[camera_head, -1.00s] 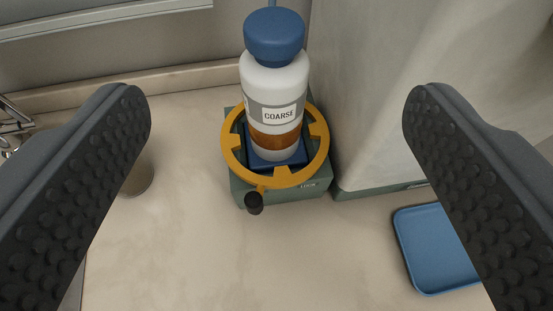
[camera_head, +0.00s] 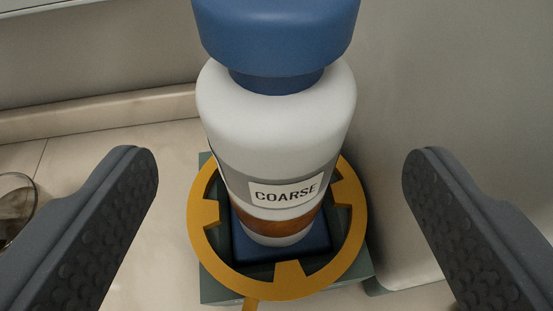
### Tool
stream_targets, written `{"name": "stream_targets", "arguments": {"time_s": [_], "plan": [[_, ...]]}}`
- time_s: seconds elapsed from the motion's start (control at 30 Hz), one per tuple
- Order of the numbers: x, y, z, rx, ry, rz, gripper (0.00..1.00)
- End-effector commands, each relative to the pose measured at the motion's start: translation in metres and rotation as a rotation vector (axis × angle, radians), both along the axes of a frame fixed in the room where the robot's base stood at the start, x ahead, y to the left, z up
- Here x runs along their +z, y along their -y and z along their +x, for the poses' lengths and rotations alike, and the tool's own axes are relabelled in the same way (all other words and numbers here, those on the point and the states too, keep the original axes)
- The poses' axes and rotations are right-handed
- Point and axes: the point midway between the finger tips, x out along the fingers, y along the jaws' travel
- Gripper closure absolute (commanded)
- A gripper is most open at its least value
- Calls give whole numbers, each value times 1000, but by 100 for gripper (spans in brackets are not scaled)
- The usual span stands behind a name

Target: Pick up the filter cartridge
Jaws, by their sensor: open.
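The filter cartridge (camera_head: 275,125) is a white bottle-shaped body with a grey band, a label reading COARSE, an amber band low down and a blue cap (camera_head: 277,35). It stands upright in a green base (camera_head: 215,288) with a blue seat (camera_head: 300,246). A yellow ring (camera_head: 199,238) with inward tabs surrounds its lower part. My gripper (camera_head: 280,168) is open, with one dark padded finger on each side of the cartridge. Both fingers appear apart from it. The top of the cap is cut off by the frame.
A pale wall or housing (camera_head: 430,90) rises close behind and to the right of the base. A glass vessel (camera_head: 14,205) shows at the left edge. A low ledge (camera_head: 100,115) runs along the back of the counter.

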Motion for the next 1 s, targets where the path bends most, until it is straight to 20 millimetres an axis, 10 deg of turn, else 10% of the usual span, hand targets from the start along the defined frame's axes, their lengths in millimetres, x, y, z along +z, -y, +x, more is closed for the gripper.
{"name": "stream_targets", "arguments": {"time_s": [1.0], "plan": [[-31,-2,54,-2,-3,0,31]]}}
